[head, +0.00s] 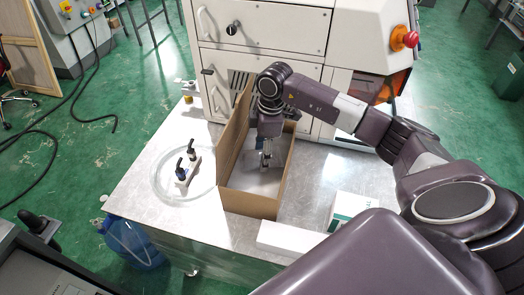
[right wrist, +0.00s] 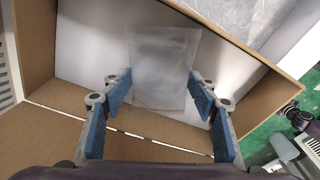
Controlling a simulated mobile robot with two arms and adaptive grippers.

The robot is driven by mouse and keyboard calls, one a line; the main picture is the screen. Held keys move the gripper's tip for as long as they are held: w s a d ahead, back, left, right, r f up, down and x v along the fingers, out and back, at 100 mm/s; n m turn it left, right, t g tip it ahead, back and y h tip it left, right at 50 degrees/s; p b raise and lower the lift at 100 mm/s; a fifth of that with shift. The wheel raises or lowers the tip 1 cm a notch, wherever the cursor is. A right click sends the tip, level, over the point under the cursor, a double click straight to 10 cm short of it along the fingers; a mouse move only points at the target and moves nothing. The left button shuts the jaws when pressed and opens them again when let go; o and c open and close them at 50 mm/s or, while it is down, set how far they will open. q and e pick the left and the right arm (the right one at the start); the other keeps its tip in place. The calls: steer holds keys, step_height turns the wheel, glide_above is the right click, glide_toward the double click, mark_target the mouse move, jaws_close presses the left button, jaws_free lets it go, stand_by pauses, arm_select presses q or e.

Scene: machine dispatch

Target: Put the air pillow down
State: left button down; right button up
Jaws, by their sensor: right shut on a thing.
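The air pillow (right wrist: 162,68) is a clear, translucent pouch in the right wrist view. It lies between the blue-padded fingers of my right gripper (right wrist: 160,100), which is shut on it. In the head view my right gripper (head: 266,158) points down inside an open cardboard box (head: 248,203), which also shows in the right wrist view (right wrist: 38,50). The pillow is hard to make out in the head view against the pale box interior. I cannot tell whether it touches the box floor. My left gripper is not in view.
The box stands on a grey table (head: 140,190) in front of a white machine (head: 265,30). A clear hose coil (head: 160,190) with a small fitting lies left of it. A white-and-green carton (head: 350,206) and a white box (head: 288,238) stand right and in front.

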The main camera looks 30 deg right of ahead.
steer(key=o, duration=0.4)
steer(key=shift+f, duration=0.2)
steer(key=shift+c, duration=0.2)
steer(key=o, duration=0.5)
steer(key=shift+c, duration=0.2)
steer(key=shift+r, duration=0.1)
steer(key=shift+r, duration=0.2)
steer(key=shift+d+r, duration=0.1)
steer(key=shift+r, duration=0.2)
step_height(320, 180, up, 11)
steer(key=d+b, duration=0.1)
steer(key=b, duration=0.2)
steer(key=shift+s, duration=0.35)
steer(key=shift+r, duration=0.1)
